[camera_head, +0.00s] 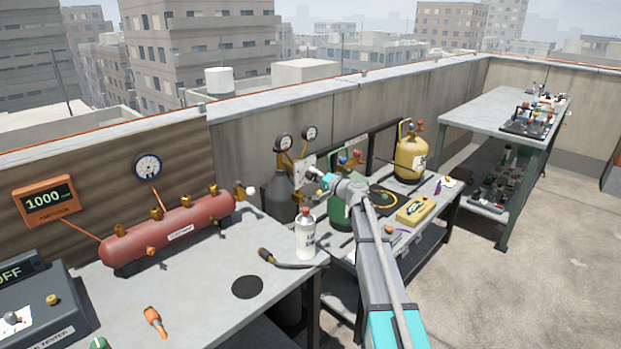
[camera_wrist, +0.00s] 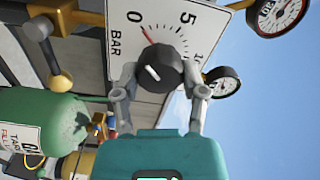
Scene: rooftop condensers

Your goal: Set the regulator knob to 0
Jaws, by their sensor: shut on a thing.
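The black regulator knob (camera_wrist: 165,70) sits on a white dial plate (camera_wrist: 120,35) marked 0, 5, 10 and BAR in the wrist view. A short white mark shows on the knob's face. A thin red line runs from near the knob's rim toward the 0; I cannot tell whether it is a tick or a pointer. My gripper (camera_wrist: 161,84) has a finger on each side of the knob and is shut on it. In the head view, my gripper (camera_head: 318,174) is at the regulator's pale plate (camera_head: 304,171); the knob is hidden there.
Two round gauges (camera_head: 284,142) stand above the regulator. A green cylinder (camera_head: 339,202) and a yellow cylinder (camera_head: 411,155) are close to my arm. A white bottle (camera_head: 305,236) and a red tank (camera_head: 170,231) stand on the near table. Open floor lies at right.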

